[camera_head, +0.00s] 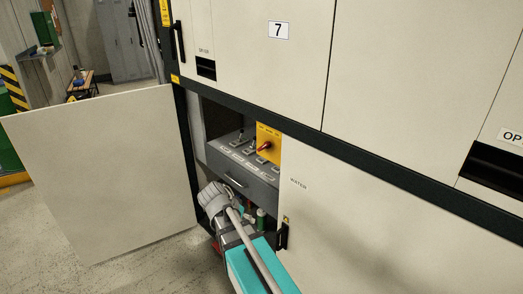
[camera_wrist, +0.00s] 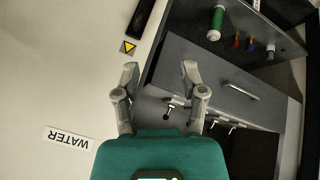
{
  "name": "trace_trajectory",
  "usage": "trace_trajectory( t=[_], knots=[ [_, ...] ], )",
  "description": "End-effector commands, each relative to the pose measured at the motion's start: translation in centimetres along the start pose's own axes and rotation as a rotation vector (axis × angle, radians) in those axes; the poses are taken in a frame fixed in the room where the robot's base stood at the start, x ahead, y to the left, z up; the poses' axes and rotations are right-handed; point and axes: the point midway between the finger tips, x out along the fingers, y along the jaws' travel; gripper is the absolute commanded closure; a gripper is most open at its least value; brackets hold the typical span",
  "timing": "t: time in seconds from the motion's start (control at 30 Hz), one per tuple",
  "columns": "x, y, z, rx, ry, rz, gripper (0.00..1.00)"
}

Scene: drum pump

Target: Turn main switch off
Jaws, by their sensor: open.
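The main switch (camera_head: 266,146) is a red rotary handle on a yellow plate (camera_head: 268,137) at the upper right of the open cabinet compartment in the head view. I do not make it out in the wrist view. My gripper (camera_wrist: 160,74) is open in the wrist view, its two grey fingers apart with nothing between them. Its fingers point toward the edge between the cream panel marked WATER and the dark grey drawer front.
A cream cabinet door (camera_head: 105,170) stands swung open at left. The grey drawer (camera_head: 243,177) has a handle, with valves or knobs on top. The closed WATER panel (camera_head: 370,215) with a black latch (camera_head: 282,237) bounds the opening at right. Bottles stand below the drawer.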

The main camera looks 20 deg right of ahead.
Motion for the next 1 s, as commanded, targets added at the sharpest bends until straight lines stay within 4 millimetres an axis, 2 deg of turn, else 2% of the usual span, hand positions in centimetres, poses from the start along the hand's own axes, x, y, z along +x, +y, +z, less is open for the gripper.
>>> trace_trajectory(
  t=[0.27,0.6,0.8,1.0],
  knots=[
    [-0.8,-0.8,-5.7,0.379,0.273,0.093,0.46],
    [-4.0,-2.2,-12.0,0.815,0.655,0.04,0.46],
    [-6.6,-3.4,-14.9,1.026,0.867,-0.075,0.46],
    [-8.6,-4.2,-16.6,1.154,1.0,-0.186,0.46]
  ],
)
